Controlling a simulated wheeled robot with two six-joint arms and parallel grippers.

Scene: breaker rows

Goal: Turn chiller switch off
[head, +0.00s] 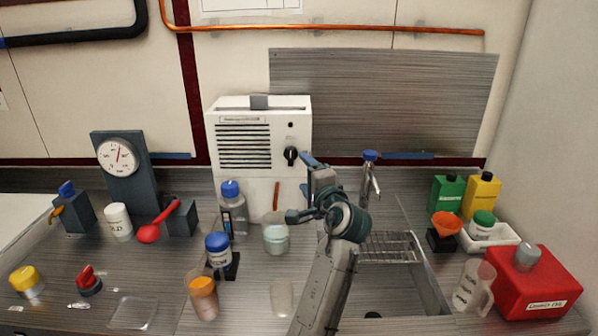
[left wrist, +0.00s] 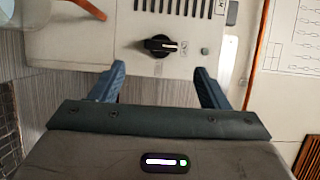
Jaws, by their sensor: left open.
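The chiller (head: 262,135) is a white box with a vent grille, standing at the back of the counter. Its black rotary switch (head: 290,154) is on the front, right of the grille. In the left wrist view the switch (left wrist: 160,45) shows a pale mark pointing right, towards a small green dot (left wrist: 204,51). My left gripper (head: 306,172) is open and empty, close in front of the chiller, just right of and below the switch. In the left wrist view its blue fingertips (left wrist: 160,72) are on either side of the switch's line, apart from it. My right gripper is not in view.
A bottle with a blue cap (head: 233,211) and a jar (head: 276,238) stand below the chiller. A red canister (head: 533,283) is far right, a gauge (head: 118,157) at left.

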